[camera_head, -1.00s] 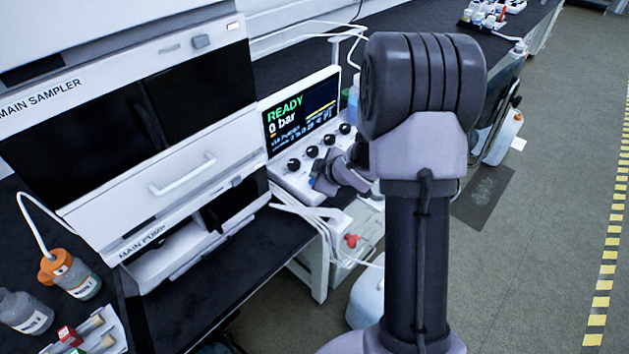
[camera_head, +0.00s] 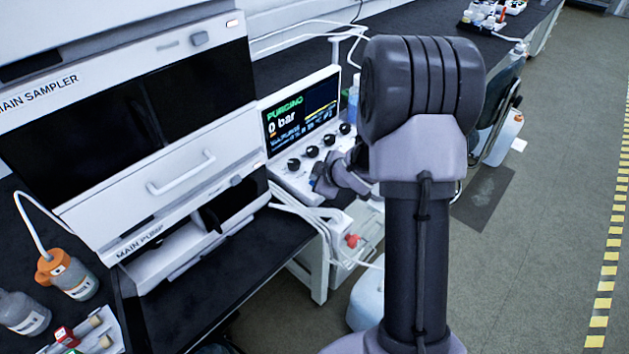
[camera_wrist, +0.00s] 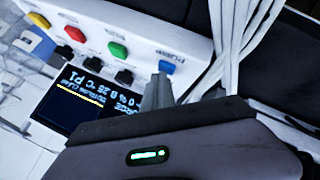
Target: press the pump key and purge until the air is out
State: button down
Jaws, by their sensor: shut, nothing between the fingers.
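The control panel (camera_head: 290,180) stands right of the main pump (camera_head: 190,245). Its screen (camera_head: 300,110) reads "PURGING" in green and "0 bar". In the wrist view the panel carries a blue key (camera_wrist: 167,67), a green key (camera_wrist: 117,50), a red key (camera_wrist: 75,33) and a yellow key (camera_wrist: 39,20), with black knobs (camera_wrist: 94,61) beside them. My gripper (camera_wrist: 162,80) is shut and empty, its tips right at the blue key. I cannot tell whether they touch it. In the head view my arm hides part of the panel's right side.
A red knob (camera_head: 352,241) sits low under the panel's right side. White tubes (camera_wrist: 232,45) run close beside the blue key. An orange-capped bottle (camera_head: 68,275) stands at left. The floor (camera_head: 540,260) to the right is mostly clear.

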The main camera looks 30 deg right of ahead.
jog(key=shift+r+p, duration=0.85)
jog(key=shift+r, duration=0.05)
notch_tip(320, 180, up, 5)
jog(key=p, duration=0.4)
jog(key=shift+p, duration=0.4)
